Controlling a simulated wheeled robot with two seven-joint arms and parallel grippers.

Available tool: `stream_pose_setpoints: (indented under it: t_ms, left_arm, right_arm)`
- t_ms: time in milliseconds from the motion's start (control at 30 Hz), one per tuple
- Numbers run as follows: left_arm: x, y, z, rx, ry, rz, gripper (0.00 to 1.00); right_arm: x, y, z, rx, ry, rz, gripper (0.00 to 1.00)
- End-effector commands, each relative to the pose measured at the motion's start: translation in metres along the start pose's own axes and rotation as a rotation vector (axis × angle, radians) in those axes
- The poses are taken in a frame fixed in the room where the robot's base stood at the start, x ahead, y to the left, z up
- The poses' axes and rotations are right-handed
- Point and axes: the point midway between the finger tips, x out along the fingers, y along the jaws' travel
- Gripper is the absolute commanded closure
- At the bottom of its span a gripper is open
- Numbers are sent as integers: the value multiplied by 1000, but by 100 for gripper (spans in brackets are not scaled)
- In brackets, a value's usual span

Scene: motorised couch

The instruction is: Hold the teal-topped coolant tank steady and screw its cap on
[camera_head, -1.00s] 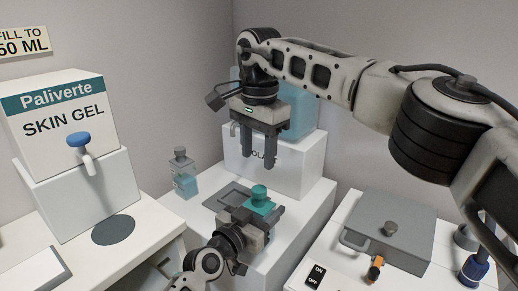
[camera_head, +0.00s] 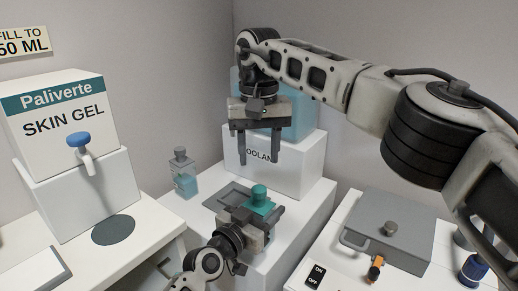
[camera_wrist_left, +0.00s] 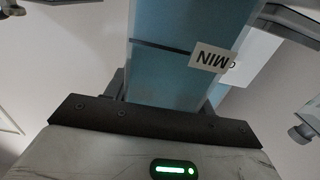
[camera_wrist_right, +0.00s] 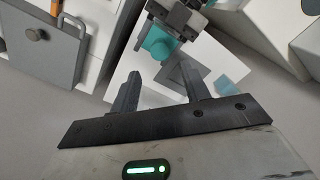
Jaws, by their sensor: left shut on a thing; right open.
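The teal-topped coolant tank (camera_head: 262,206) stands on the white bench, and its teal cap (camera_head: 259,192) sits on its top. I cannot tell how tightly the cap sits. My left gripper (camera_head: 262,226) is shut around the tank from the front. In the left wrist view the tank's blue wall (camera_wrist_left: 185,55) fills the space between the fingers, with a MIN label. My right gripper (camera_head: 260,155) is open and empty, pointing down above the tank. In the right wrist view the teal top (camera_wrist_right: 157,42) lies beyond the open fingers (camera_wrist_right: 165,90).
A white coolant dispenser (camera_head: 300,160) with a blue reservoir stands behind the tank. A grey lidded box (camera_head: 395,225) is on the right bench, and a skin gel dispenser (camera_head: 65,110) at left.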

Motion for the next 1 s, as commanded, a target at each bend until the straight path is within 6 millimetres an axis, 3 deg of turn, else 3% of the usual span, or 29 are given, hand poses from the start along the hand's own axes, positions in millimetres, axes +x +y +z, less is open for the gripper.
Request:
stream_pose_setpoints:
  t_ms: [500, 933, 1000]
  left_arm:
    - [0, 0, 0, 1, -1, -1, 100]
    - [0, 0, 0, 1, 0, -1, 100]
    - [0, 0, 0, 1, 0, -1, 100]
  right_arm:
    - [69, 1, 0, 1, -2, 1, 54]
    - [78, 0, 0, 2, -1, 0, 54]
    - [78, 0, 0, 2, 0, 0, 70]
